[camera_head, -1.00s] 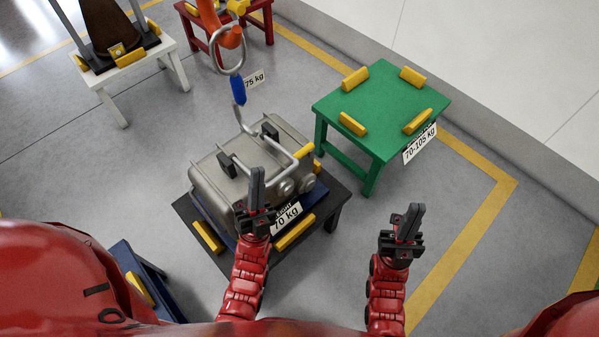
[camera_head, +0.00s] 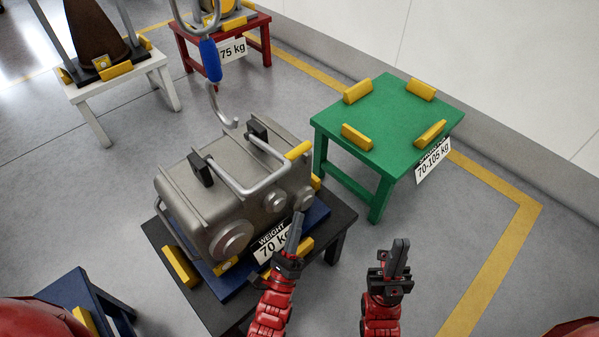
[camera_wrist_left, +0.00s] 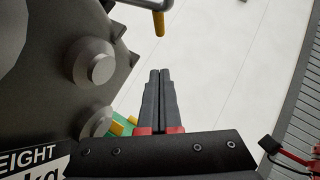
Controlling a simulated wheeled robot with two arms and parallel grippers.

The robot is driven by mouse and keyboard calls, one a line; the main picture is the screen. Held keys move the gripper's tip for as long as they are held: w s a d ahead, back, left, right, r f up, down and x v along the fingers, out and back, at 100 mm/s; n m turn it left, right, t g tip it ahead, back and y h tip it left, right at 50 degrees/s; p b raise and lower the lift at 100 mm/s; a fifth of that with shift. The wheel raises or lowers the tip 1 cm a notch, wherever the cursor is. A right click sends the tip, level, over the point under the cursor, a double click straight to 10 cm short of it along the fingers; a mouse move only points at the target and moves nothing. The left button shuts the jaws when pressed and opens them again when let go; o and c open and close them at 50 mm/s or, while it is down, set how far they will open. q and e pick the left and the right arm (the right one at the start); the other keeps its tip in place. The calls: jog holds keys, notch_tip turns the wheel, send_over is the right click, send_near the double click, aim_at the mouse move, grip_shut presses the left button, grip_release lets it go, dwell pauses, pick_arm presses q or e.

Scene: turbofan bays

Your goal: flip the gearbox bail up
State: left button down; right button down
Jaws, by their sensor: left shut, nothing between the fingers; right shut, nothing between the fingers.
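The gearbox (camera_head: 235,205) is a grey metal casing with round bosses, on a black stand labelled 70 kg. Its bail (camera_head: 262,185), a silver bent bar, is folded down over the top towards the front right, between two black blocks. A yellow grip (camera_head: 298,150) is at the bail's right end; it also shows at the top of the left wrist view (camera_wrist_left: 159,23). My left gripper (camera_head: 299,216) is shut and empty by the gearbox's front right face, below the yellow grip and apart from it. My right gripper (camera_head: 402,245) is shut and empty, further right over the floor.
A crane hook (camera_head: 222,108) with a blue sleeve (camera_head: 210,60) hangs just above and behind the gearbox. A green table (camera_head: 385,125) with yellow corner blocks stands at right. White (camera_head: 115,80) and red (camera_head: 250,28) stands are behind. Floor between the grippers and green table is clear.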

pick_arm(q)
jog(key=shift+r, duration=0.1)
jog(key=w+r, duration=0.9)
jog(key=shift+w+d, duration=0.15)
jog(key=shift+d, duration=0.15)
jog(key=shift+r, duration=0.2)
